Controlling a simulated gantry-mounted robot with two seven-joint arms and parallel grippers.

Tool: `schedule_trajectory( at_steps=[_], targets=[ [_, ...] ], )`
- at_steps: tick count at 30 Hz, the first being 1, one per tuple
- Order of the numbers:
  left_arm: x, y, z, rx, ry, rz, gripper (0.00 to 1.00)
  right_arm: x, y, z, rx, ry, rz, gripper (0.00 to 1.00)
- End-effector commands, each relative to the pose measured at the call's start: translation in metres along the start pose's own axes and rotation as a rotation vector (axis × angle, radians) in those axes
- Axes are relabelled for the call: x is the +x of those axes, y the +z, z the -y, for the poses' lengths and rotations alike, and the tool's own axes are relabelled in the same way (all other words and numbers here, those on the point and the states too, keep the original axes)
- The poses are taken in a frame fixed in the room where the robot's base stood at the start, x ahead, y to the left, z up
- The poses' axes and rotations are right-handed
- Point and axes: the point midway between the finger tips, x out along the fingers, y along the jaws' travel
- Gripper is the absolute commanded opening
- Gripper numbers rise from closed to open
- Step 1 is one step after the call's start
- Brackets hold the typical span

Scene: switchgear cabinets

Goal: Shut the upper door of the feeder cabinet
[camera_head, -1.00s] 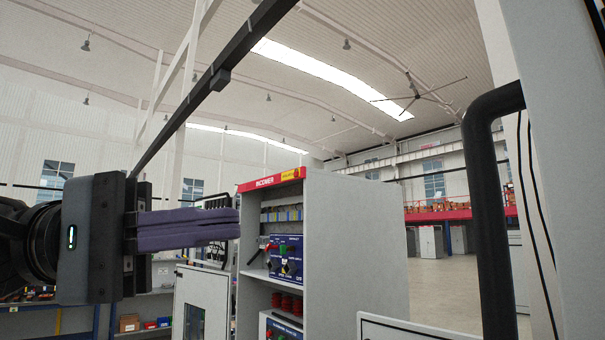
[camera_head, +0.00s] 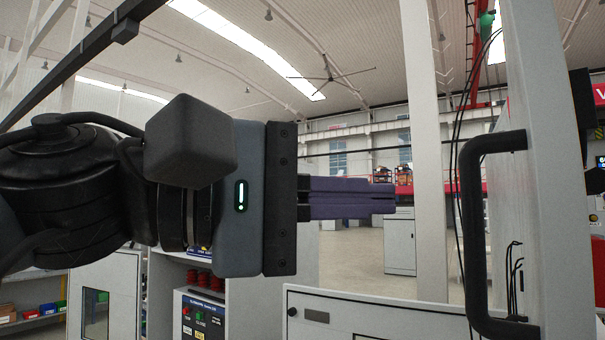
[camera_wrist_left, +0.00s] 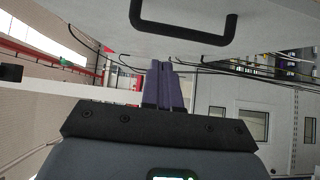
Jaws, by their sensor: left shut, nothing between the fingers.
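A grey door panel (camera_head: 550,200) stands open at the right of the head view, seen nearly edge-on; it looks like the upper door. Its black bar handle (camera_head: 470,235) faces left. In the left wrist view the door face (camera_wrist_left: 270,25) fills the top, with the handle (camera_wrist_left: 185,37) on it. My left gripper (camera_head: 394,198) has its purple fingers together, empty, pointing right, with a gap in the picture between tips and handle. In the wrist view the fingertips (camera_wrist_left: 164,64) appear just below the handle; contact is not evident. My right gripper is not identifiable.
A lower white door panel (camera_head: 350,305) with a small nameplate stands below my left gripper. An open cabinet with a control panel (camera_head: 203,315) is behind my left arm. Black cables (camera_head: 456,160) hang beside the door. Open floor shows behind.

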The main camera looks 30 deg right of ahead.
Motion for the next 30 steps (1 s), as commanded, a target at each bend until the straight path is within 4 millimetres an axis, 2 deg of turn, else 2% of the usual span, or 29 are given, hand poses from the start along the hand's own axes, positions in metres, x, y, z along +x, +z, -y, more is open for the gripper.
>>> schedule_trajectory(
  at_steps=[1, 5, 12, 18, 30],
  targets=[
    [0.011, 0.001, -0.003, -0.002, -0.003, 0.004, 0.00, -0.007, -0.003, 0.000, 0.001, -0.001, 0.000, 0.57],
    [0.032, 0.001, -0.003, -0.002, -0.002, 0.003, 0.00, -0.015, -0.005, 0.001, 0.004, -0.004, -0.001, 0.57],
    [0.050, 0.022, -0.001, 0.000, -0.001, 0.002, 0.00, -0.023, -0.008, 0.002, 0.008, -0.008, -0.002, 0.57],
    [0.056, 0.028, 0.000, 0.000, 0.000, 0.000, 0.00, -0.025, -0.009, 0.002, 0.008, -0.008, -0.003, 0.57],
    [0.057, 0.028, 0.002, -0.003, -0.001, -0.003, 0.00, -0.024, -0.008, 0.001, 0.004, -0.004, -0.002, 0.57]
  ],
)
